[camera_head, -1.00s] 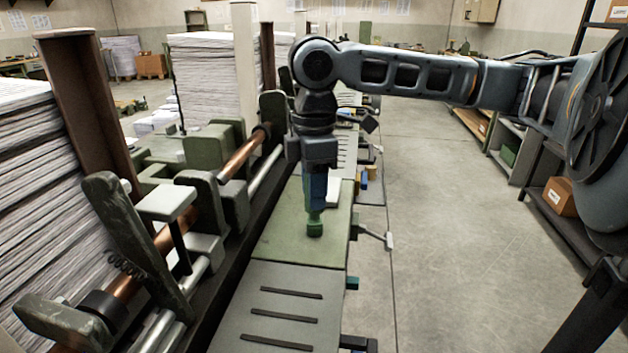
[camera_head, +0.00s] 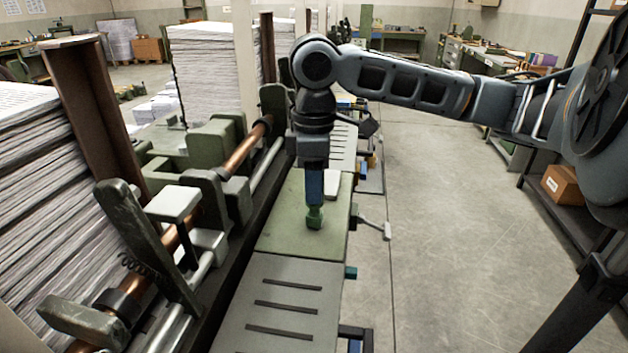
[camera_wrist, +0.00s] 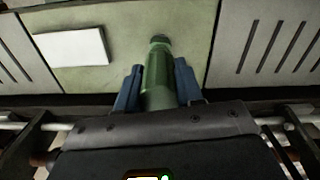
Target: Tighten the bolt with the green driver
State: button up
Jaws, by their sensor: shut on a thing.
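My gripper (camera_head: 315,190) points down over a pale green plate (camera_head: 280,240) on the long bench. It is shut on the green driver (camera_head: 314,217), which hangs upright below the fingers. In the wrist view the driver (camera_wrist: 158,72) is a green cylinder held between two blue fingers, with its dark end toward the plate. I cannot tell whether that end touches the plate. No bolt can be made out in either view.
A white block (camera_head: 332,184) lies on the plate beside the driver. A grey slotted panel (camera_head: 285,285) is in front. Rollers with a copper shaft (camera_head: 243,152) and grey brackets run along the left. A paper stack (camera_head: 50,210) stands far left. Open floor (camera_head: 450,220) lies right.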

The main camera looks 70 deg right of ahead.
jog(key=shift+n, duration=0.3)
jog(key=shift+r, duration=0.15)
jog(key=shift+r+p, duration=2)
jog(key=shift+r, duration=0.15)
